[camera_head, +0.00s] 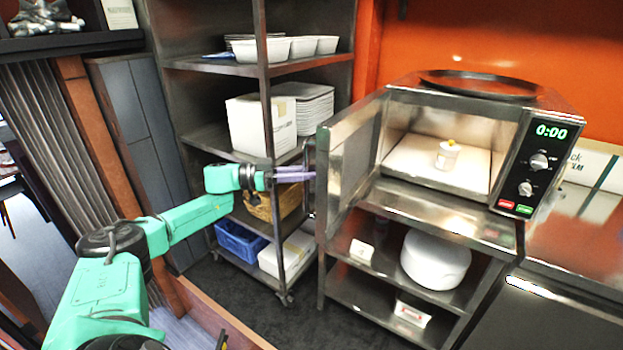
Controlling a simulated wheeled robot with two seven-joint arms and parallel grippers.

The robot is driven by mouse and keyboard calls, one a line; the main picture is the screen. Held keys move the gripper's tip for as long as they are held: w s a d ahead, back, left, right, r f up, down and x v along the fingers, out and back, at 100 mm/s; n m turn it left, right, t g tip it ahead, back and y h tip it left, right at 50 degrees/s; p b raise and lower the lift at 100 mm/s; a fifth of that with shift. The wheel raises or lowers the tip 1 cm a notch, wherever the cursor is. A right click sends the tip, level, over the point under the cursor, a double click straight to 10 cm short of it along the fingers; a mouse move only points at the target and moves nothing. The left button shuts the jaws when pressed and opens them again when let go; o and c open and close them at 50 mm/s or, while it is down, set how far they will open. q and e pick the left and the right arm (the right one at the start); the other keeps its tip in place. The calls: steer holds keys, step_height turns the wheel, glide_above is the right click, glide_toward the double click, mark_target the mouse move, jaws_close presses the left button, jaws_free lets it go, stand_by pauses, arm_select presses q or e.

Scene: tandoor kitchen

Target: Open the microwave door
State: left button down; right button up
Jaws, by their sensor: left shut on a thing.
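The microwave (508,112) stands on a metal shelf unit at the right, its clock showing 0:00. Its door (352,148) is swung wide open to the left. The lit inside shows, with a small white cup (447,155) on its floor. My left gripper (303,176) reaches in from the left and is shut on the door's handle (309,190) at the outer edge of the door. The fingers partly hide the handle. My right gripper does not show.
A dark round tray (480,84) lies on top of the microwave. A metal rack (195,139) with white containers, a basket and a blue crate (240,243) stands close behind my left gripper. A white round pot (436,259) sits below the microwave. Dark floor between is clear.

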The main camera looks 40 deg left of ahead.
arm_select(q)
steer(key=shift+a+r, duration=0.1)
steer(key=shift+r, duration=0.05)
steer(key=c, duration=0.8)
jaws_free()
steer(key=shift+o, duration=0.2)
steer(key=shift+w, duration=0.15)
steer(key=b+v, duration=0.4)
steer(key=v, duration=1)
steer(key=shift+s+b, duration=0.25)
steer(key=shift+b, duration=0.1)
